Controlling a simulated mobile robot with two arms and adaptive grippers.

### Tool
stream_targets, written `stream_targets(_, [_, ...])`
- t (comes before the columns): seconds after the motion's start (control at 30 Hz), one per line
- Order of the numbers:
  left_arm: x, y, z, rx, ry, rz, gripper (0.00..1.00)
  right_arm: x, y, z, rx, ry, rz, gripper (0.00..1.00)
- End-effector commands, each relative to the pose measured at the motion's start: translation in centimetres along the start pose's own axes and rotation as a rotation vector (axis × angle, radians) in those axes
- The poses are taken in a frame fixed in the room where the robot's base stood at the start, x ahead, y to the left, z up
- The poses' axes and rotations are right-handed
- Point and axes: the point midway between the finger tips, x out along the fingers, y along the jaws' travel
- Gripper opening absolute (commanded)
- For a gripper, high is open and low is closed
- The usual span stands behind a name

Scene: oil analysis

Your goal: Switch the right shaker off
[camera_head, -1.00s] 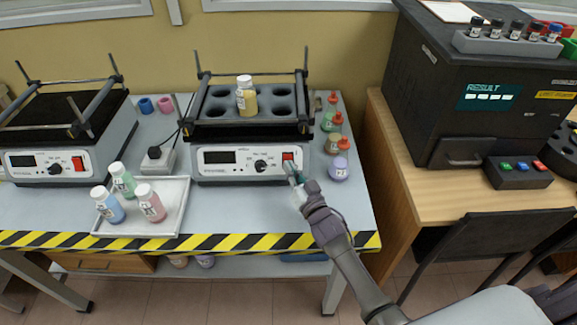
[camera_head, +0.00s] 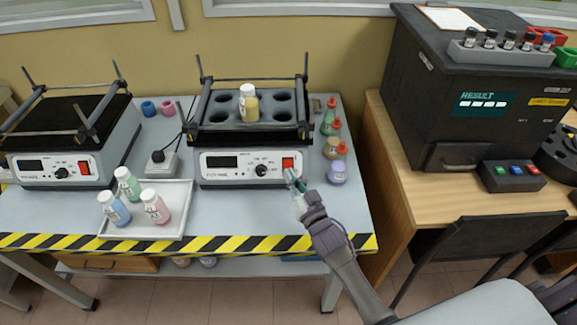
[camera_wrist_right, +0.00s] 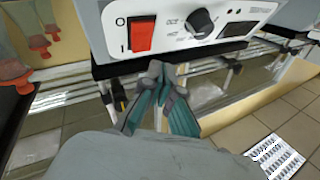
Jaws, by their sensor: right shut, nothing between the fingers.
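The right shaker (camera_head: 205,170) stands on the table with a dark display, a black knob and a red switch (camera_head: 288,163) at the right end of its front panel. A yellow-filled bottle (camera_head: 248,103) sits in its holed top tray. My right gripper (camera_head: 291,178) is shut and empty, its tips just below the red switch. In the right wrist view the gripper (camera_wrist_right: 157,75) is beside the red switch (camera_wrist_right: 142,34), marked O and I; whether it touches the panel I cannot tell. My left gripper is out of view.
The left shaker (camera_head: 95,168) stands to the left. A white tray (camera_head: 172,198) with several small bottles lies in front. Several bottles (camera_head: 337,172) line the table's right edge. A black analyser (camera_head: 420,90) stands on the wooden desk at right.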

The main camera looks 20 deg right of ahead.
Motion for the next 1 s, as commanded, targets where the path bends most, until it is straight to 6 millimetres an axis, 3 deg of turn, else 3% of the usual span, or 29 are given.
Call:
stream_targets(0.1, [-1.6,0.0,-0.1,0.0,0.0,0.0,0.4,-0.8,-0.8,-1.0,0.001,-0.001,0.001,0.0])
stream_targets(0.27, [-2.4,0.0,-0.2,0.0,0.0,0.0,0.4,-1.7,-1.3,-1.4,0.002,0.0,0.001,0.0])
stream_targets(0.87, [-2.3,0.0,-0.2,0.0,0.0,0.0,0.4,-1.9,-1.2,-1.3,-0.002,-0.007,0.006,0.0])
stream_targets(1.0, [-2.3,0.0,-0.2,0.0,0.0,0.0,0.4,-3.3,-0.3,-0.8,-0.033,-0.1,0.068,0.0])
